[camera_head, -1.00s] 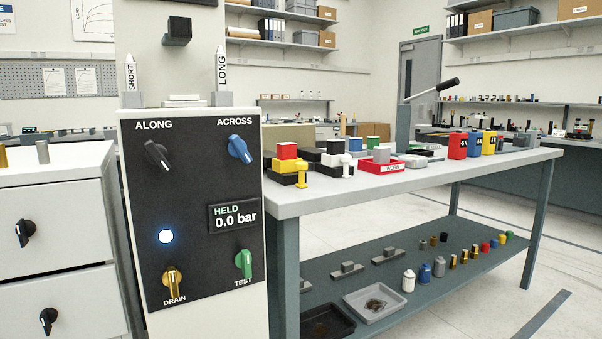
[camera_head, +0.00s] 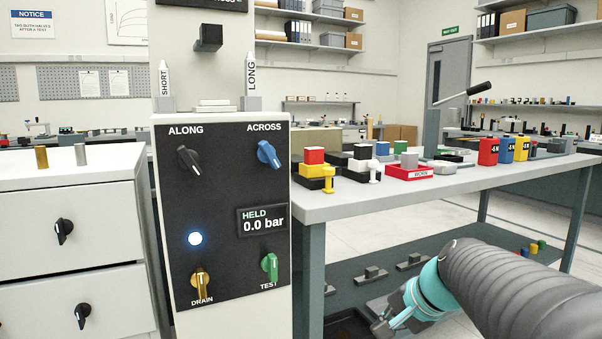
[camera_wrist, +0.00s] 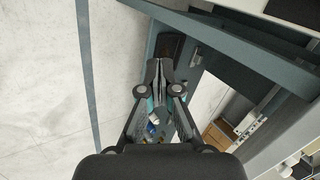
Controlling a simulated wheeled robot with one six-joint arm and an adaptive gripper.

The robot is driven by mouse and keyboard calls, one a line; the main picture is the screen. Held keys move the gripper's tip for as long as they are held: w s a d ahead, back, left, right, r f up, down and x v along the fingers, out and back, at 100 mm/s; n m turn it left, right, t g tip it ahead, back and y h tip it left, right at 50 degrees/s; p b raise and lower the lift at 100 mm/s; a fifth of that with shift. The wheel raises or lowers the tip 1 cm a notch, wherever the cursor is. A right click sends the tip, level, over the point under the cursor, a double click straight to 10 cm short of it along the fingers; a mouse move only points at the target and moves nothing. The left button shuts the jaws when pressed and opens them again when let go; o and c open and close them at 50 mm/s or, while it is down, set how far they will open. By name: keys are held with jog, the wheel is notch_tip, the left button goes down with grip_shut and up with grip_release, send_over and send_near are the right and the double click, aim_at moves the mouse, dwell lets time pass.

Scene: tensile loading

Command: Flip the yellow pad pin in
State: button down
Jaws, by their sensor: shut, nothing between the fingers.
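The yellow pin (camera_head: 328,178) stands at the front of a dark pad (camera_head: 313,170) that carries a red block, near the left end of the bench top. It has a wider yellow head, and its lower end is small in view. My gripper (camera_head: 384,327) is low in front of the bench, below the bench top and well apart from the pin. In the wrist view my gripper (camera_wrist: 159,66) is shut and empty, pointing over the floor and the lower shelf. The pin cannot be made out in the wrist view.
A similar pad with a white pin (camera_head: 375,170) stands just right of it. The control panel (camera_head: 222,215) is left of the bench. The bench top edge (camera_head: 420,192) lies between my gripper and the pads.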

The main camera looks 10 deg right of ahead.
aim_at(333, 171)
jog(key=w+d+r+m+t+y, duration=0.1)
jog(key=w+d+r+m+t, duration=0.15)
jog(key=w+r+m, duration=0.3)
jog(key=w+d+r+m+t+y, duration=0.2)
jog(key=w+r+m+t, duration=0.1)
jog(key=w+r+m, duration=0.3)
jog(key=w+r+m+t+y, duration=0.1)
jog(key=w+r+m+t, duration=0.2)
jog(key=r+m, duration=0.5)
jog(key=shift+w+r+y, duration=0.3)
jog(key=shift+w+r, duration=0.1)
jog(key=shift+r, duration=1.55)
jog(key=shift+w+t, duration=0.1)
jog(key=shift+t, duration=0.15)
jog(key=p+x, duration=0.1)
jog(key=x, duration=1.2)
jog(key=shift+w+a, duration=0.2)
jog(key=shift+w, duration=0.05)
jog(key=shift+w+f, duration=0.1)
